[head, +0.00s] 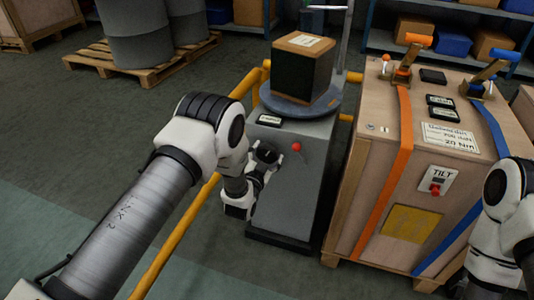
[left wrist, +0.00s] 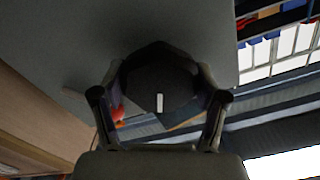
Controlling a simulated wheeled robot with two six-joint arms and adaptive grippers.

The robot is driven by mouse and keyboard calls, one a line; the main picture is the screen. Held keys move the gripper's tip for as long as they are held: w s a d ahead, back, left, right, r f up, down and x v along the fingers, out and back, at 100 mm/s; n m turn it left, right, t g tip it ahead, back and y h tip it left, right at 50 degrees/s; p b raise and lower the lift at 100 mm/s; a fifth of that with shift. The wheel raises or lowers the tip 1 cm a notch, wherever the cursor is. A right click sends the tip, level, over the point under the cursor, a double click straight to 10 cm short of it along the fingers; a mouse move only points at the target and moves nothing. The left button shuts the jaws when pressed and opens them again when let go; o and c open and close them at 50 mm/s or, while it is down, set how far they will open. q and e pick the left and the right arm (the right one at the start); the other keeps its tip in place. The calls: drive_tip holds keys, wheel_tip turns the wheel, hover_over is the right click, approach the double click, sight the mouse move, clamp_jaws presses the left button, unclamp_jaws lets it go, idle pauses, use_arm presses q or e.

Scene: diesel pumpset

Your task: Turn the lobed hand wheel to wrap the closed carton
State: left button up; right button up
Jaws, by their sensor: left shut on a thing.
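The closed carton (head: 303,66) stands upright on a round grey turntable (head: 295,103) on top of a grey cabinet (head: 292,175). Its top is brown with a white label; its sides look dark. The dark lobed hand wheel (left wrist: 160,82) fills the space between my left fingers in the left wrist view, with a white mark on its face. In the head view the wheel (head: 266,153) is on the cabinet's front, partly covered by my gripper. My left gripper (head: 262,166) is shut on it. My right arm shows at the right edge, but its gripper cannot be made out.
A red knob (head: 297,147) sits on the cabinet, right of the wheel. A large wooden crate (head: 395,190) with orange and blue straps stands close on the right. Yellow rails (head: 180,232) run beside and behind the cabinet. Drums on a pallet (head: 140,70) are at back left.

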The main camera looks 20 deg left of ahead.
idle(0.4)
use_arm(q)
drive_tip(key=o, duration=1.2)
drive_tip(key=s, duration=1.2)
drive_tip(key=shift+a, duration=0.2)
drive_tip(key=shift+f, duration=0.1)
